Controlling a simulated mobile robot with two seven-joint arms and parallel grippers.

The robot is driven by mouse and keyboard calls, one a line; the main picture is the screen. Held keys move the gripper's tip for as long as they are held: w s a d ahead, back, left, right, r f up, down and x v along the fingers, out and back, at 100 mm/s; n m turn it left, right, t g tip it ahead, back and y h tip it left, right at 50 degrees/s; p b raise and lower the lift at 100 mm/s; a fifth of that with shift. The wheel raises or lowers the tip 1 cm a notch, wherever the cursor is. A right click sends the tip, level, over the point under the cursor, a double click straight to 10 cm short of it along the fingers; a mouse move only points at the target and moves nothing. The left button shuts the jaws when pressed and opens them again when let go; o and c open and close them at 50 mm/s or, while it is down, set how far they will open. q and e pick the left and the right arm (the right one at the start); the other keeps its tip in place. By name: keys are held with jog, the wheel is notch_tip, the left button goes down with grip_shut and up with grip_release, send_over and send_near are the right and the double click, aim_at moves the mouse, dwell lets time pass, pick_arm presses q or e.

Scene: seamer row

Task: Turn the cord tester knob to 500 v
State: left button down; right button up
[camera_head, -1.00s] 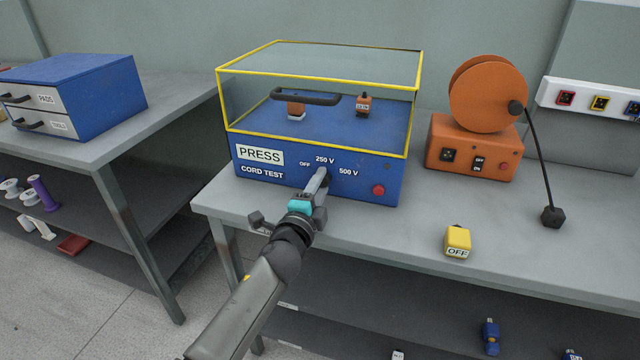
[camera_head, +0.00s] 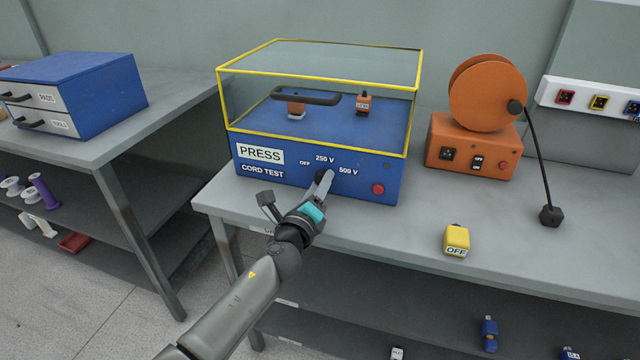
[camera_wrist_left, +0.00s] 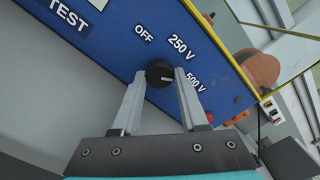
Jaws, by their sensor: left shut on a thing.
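The blue cord tester (camera_head: 215,165) stands on the grey bench, with OFF, 250 V and 500 V printed around its black knob (camera_head: 323,176). My left gripper (camera_head: 325,182) reaches the front panel and is shut on the knob. In the left wrist view, its two fingers (camera_wrist_left: 160,80) lie on either side of the knob (camera_wrist_left: 158,70). A small pale mark on the knob appears to point toward the 500 V label (camera_wrist_left: 196,82). In the head view the gripper hides part of the knob. My right gripper is in neither view.
A red button (camera_head: 377,189) sits right of the knob. A yellow-edged clear cover (camera_head: 320,55) is over the tester. A yellow OFF block (camera_head: 457,241) and an orange reel unit (camera_head: 470,150) stand to the right. A blue drawer box (camera_head: 100,95) is at left.

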pick_arm(q)
jog(key=shift+m, duration=0.5)
jog(key=c, duration=0.7)
grip_release()
jog(key=shift+o, duration=1.3)
jog(key=shift+s, duration=0.1)
